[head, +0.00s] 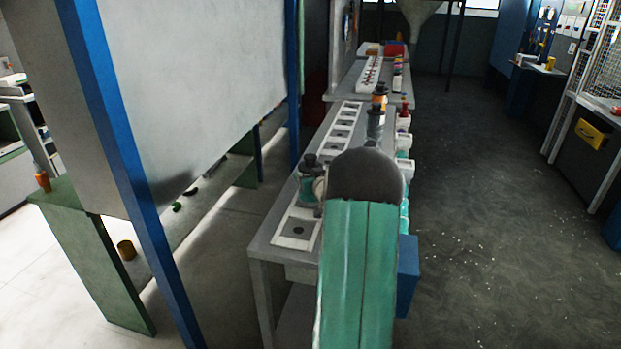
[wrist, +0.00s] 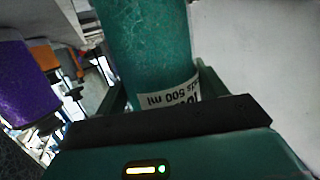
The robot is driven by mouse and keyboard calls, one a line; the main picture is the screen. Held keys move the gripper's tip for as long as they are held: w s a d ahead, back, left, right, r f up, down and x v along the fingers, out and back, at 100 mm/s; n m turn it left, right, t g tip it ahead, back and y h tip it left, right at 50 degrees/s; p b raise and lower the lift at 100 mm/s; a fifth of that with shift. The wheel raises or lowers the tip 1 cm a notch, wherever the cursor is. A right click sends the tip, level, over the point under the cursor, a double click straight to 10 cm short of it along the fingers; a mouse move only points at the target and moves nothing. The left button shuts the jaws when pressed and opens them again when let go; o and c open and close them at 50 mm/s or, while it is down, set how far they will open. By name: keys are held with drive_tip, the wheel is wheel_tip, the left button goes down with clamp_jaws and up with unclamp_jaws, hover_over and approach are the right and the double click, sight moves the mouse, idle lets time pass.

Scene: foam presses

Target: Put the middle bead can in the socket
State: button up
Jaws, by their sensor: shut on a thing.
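A teal can (wrist: 145,50) with a white label reading "500 ml" is between the jaws of my gripper (wrist: 162,88) in the wrist view, which is shut on it. In the head view a teal can with a dark cap (head: 307,188) shows just left of my arm's rounded joint, above the bench strip; it looks like the held one, but I cannot be sure. A white strip of square sockets (head: 297,243) runs along the bench, the nearest with a dark round hole. My fingers are mostly hidden behind the arm in the head view.
More bottles and cans, one dark-topped with orange (head: 380,95), line the bench's right side. A blue post (head: 125,170) and a big grey panel (head: 195,85) stand left. A purple object (wrist: 25,80) shows left in the wrist view. The dark floor right is open.

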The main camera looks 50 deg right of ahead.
drive_tip(key=shift+f, duration=0.2)
drive_tip(key=shift+f, duration=0.1)
drive_tip(key=o, duration=1.2)
drive_tip(key=shift+f, duration=0.1)
